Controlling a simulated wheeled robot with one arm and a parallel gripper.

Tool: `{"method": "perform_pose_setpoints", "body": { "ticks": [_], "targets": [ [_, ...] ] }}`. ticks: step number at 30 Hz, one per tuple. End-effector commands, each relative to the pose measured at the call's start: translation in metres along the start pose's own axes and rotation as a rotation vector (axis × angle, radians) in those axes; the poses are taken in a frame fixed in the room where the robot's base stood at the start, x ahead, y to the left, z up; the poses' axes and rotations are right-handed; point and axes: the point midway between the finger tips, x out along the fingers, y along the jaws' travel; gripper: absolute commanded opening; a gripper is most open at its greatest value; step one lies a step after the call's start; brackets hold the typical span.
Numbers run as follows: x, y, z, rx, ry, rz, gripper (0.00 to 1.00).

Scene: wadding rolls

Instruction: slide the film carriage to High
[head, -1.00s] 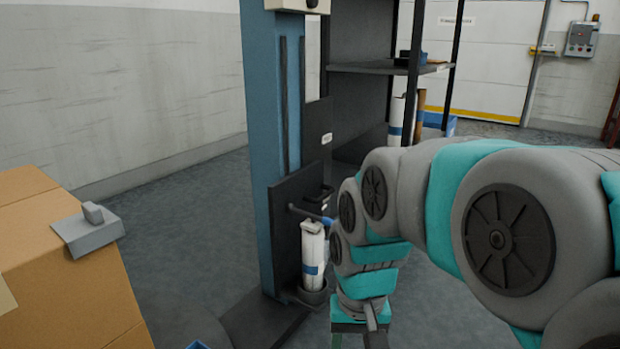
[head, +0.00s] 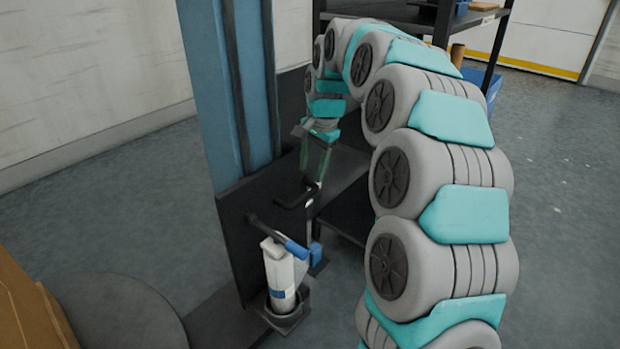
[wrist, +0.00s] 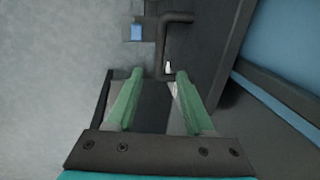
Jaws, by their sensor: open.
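The film carriage (head: 235,225) is a dark plate on a tall blue mast (head: 215,90). It stands low on the mast. A black bent handle (head: 294,200) sticks out from the carriage and shows at the top of the wrist view (wrist: 163,42). My gripper (head: 317,183) is open, with its green fingers pointing down at the handle. In the wrist view (wrist: 159,77) the handle's end lies between or just beyond the fingertips; I cannot tell whether they touch it. The "High" mark is not visible.
A white film roll (head: 279,272) stands in a dark cup (head: 289,308) on the carriage, under an arm with a blue end (head: 296,249). A dark shelf unit (head: 400,20) stands behind my arm. A cardboard box (head: 25,310) is at lower left. Floor at right is clear.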

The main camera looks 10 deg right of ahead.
Motion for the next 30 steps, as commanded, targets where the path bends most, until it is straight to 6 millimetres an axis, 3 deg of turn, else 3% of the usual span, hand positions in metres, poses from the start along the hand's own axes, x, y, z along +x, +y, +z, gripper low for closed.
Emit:
{"method": "perform_pose_setpoints", "body": {
  "ticks": [5,18,26,30],
  "targets": [
    [0.014,0.001,0.001,0.0,-0.003,0.003,0.52],
    [0.074,0.001,0.001,-0.002,-0.003,0.002,0.52],
    [0.078,0.001,0.001,-0.002,-0.002,0.002,0.52],
    [0.077,0.001,0.001,-0.002,-0.002,0.001,0.4]
  ]
}}
